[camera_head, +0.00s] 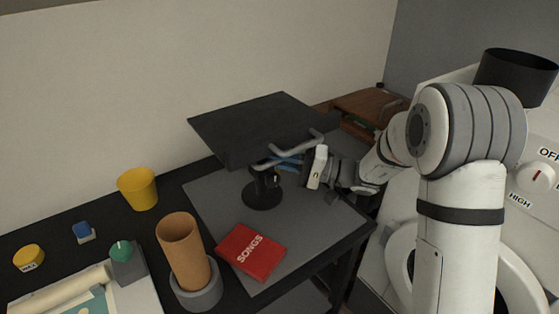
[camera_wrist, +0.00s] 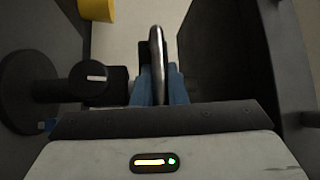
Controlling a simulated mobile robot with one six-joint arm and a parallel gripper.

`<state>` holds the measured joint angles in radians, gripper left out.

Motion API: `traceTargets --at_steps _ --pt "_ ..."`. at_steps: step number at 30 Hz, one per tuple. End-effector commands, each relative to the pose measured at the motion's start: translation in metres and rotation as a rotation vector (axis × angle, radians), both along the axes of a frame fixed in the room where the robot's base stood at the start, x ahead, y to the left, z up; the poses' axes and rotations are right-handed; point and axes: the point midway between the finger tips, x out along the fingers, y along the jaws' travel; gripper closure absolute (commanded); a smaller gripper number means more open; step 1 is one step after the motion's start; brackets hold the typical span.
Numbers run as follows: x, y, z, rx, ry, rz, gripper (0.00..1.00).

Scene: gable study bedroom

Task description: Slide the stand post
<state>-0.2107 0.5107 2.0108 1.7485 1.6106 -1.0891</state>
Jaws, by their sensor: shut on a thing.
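A black stand with a broad tilted plate (camera_head: 255,125) stands on the grey board on the desk. Its short post (camera_head: 259,182) rises from a round black base (camera_head: 262,196). My gripper (camera_head: 287,161) reaches in from the right, below the plate. In the wrist view its blue fingers (camera_wrist: 158,85) are shut on the handle (camera_wrist: 157,50), which lies between them. A dark knob with a white mark (camera_wrist: 97,78) and the round base (camera_wrist: 28,88) show at left there. The fingers partly hide the post's surroundings.
A red SONGS book (camera_head: 251,252) lies in front of the stand. A brown cylinder (camera_head: 183,250) stands in a grey ring to its left. A yellow cup (camera_head: 138,188) is at the back left. A wooden box (camera_head: 368,108) sits behind my arm.

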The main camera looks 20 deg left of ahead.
Motion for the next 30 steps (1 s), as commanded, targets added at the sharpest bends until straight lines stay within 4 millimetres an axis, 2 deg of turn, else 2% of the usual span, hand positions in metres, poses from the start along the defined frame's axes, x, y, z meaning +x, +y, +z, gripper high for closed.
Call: traceTargets --at_steps 2,3,10,20,30 --pt "-0.002 0.0 -0.008 -0.012 0.012 0.002 1.0" --pt "-0.002 0.0 -0.008 -0.013 0.013 0.002 0.85" --pt "-0.002 0.0 -0.007 -0.01 0.009 0.002 0.66" --pt "0.0 -0.006 -0.006 -0.007 0.006 0.001 0.66" --pt "0.005 -0.06 -0.014 -0.007 0.008 -0.002 0.66"
